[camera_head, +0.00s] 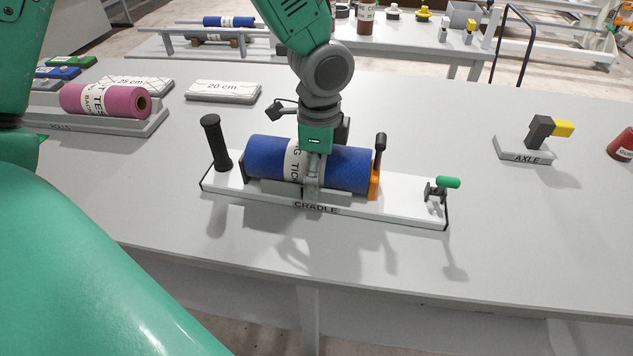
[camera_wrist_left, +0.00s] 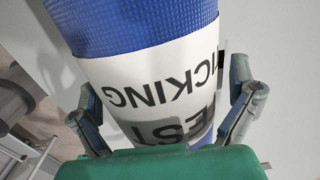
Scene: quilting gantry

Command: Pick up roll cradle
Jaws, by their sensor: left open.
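The roll cradle (camera_head: 408,203) is a long white board marked CRADLE, lying flat on the grey table. It has a tall black handle (camera_head: 215,143) at its left end and a green-tipped clamp (camera_head: 447,182) at its right end. A blue roll (camera_head: 268,157) with a white printed band lies in it against an orange end piece (camera_head: 374,185). My left gripper (camera_head: 316,172) points down over the roll's middle. In the left wrist view, its open fingers stand either side of the roll (camera_wrist_left: 130,28); contact is unclear. My right gripper is not in view.
A pink roll (camera_head: 105,101) on a grey stand and a 20 cm block (camera_head: 222,90) lie to the left. An AXLE block (camera_head: 527,153) and a red object (camera_head: 622,143) stand to the right. The table's front is clear.

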